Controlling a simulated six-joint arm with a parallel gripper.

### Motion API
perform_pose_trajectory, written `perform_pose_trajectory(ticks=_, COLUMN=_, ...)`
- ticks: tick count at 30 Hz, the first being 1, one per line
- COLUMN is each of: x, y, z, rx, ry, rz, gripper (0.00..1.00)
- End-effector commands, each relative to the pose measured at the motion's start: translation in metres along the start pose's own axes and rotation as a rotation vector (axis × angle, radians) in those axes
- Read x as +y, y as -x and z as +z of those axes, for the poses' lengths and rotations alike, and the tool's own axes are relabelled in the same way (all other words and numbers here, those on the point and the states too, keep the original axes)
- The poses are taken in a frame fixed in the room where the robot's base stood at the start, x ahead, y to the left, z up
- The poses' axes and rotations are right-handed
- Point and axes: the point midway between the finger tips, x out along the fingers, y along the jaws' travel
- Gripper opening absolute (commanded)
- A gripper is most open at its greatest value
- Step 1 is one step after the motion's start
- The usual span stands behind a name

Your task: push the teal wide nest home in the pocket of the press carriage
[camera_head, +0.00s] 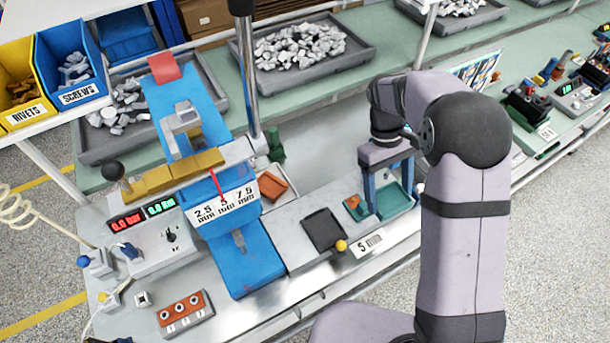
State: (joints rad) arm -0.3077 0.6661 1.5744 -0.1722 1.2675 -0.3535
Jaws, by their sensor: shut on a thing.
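The teal wide nest (396,205) is a shallow teal tray at the right end of the grey metal bench fixture. My gripper (390,196) points down over it, its two blue-grey fingers shut on it. Whether the nest touches the surface under it is hard to tell. A dark square recess (324,229) lies to its left in the grey fixture; I cannot tell for sure that it is the carriage pocket. The blue press (240,255) stands further left, with a white scale plate (226,207) and a red pointer. A small orange piece (354,202) lies just left of the nest.
A yellow knob (341,245) stands at the front near a label marked 5. A small tray with an orange part (272,187) sits behind the recess. A control box (160,245) and an orange block (186,313) are at left. Parts trays (350,70) line the back.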

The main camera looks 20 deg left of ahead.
Motion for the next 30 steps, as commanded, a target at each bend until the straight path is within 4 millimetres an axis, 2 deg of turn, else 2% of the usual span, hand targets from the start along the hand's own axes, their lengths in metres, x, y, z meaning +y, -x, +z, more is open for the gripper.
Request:
perform_pose_trajectory(ticks=1, x=-0.01, y=0.004, z=-0.019, rx=0.003, ry=0.135, rz=0.06, gripper=0.41)
perform_pose_trajectory(ticks=3, x=-0.018, y=0.005, z=-0.05, rx=0.003, ry=0.327, rz=0.14, gripper=0.41)
perform_pose_trajectory(ticks=6, x=-0.022, y=0.006, z=-0.09, rx=0.003, ry=0.528, rz=0.224, gripper=0.41)
perform_pose_trajectory(ticks=11, x=-0.03, y=0.008, z=-0.145, rx=0.004, ry=0.773, rz=0.327, gripper=0.41)
perform_pose_trajectory(ticks=18, x=-0.055, y=0.011, z=-0.217, rx=0.005, ry=1.111, rz=0.468, gripper=0.41)
perform_pose_trajectory(ticks=24, x=-0.079, y=0.017, z=-0.257, rx=0.006, ry=1.33, rz=0.558, gripper=0.41)
perform_pose_trajectory(ticks=30, x=-0.094, y=0.021, z=-0.275, rx=0.004, ry=1.447, rz=0.605, gripper=0.41)
